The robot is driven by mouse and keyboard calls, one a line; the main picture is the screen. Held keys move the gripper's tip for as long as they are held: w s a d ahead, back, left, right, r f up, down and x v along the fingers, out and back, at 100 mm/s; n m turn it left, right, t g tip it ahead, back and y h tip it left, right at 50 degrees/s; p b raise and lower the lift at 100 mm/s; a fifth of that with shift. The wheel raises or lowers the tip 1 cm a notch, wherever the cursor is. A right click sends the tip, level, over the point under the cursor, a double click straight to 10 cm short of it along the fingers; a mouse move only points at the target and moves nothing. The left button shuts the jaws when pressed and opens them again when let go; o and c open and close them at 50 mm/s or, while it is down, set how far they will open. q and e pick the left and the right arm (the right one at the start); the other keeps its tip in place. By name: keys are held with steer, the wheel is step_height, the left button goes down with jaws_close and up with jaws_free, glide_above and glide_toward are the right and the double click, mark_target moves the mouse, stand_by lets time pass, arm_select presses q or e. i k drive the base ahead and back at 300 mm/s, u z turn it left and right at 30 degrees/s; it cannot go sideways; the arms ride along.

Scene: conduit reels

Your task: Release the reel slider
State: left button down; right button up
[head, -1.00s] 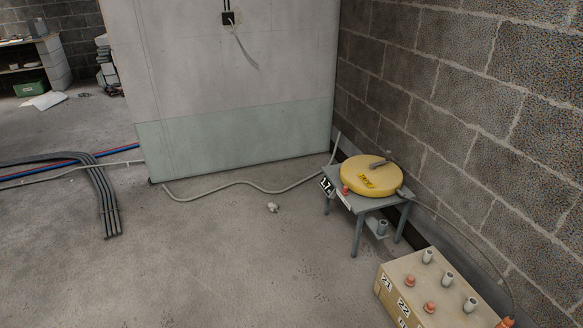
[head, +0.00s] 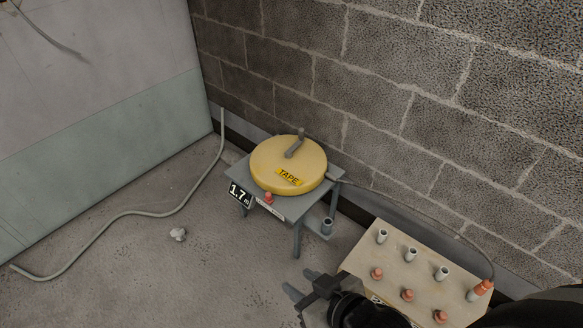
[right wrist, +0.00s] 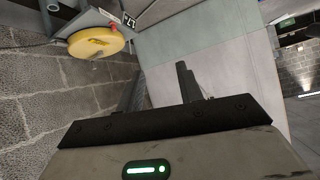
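The yellow tape reel (head: 278,160) lies flat on a small grey stand (head: 298,208); it also shows, turned over, in the right wrist view (right wrist: 88,43). A grey handle (head: 295,146) stands on top of the reel. A small red knob (head: 268,198) sits at the stand's front edge, beside a "1.7" display (head: 239,194). I cannot tell which of these parts is the slider. My right gripper (head: 302,283) is below and in front of the stand, apart from it. Its two fingers are spread and empty in the right wrist view (right wrist: 160,85). My left gripper is not seen.
A tan box (head: 400,270) with several grey tubes and orange caps stands right of the stand, close to my right gripper. A thin line runs from reel to box along the block wall (head: 400,110). A pale hose (head: 130,213) lies on the floor at left.

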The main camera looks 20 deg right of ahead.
mark_target(268, 199)
steer(key=z, duration=0.65)
steer(key=i, duration=1.15)
steer(key=z, duration=0.2)
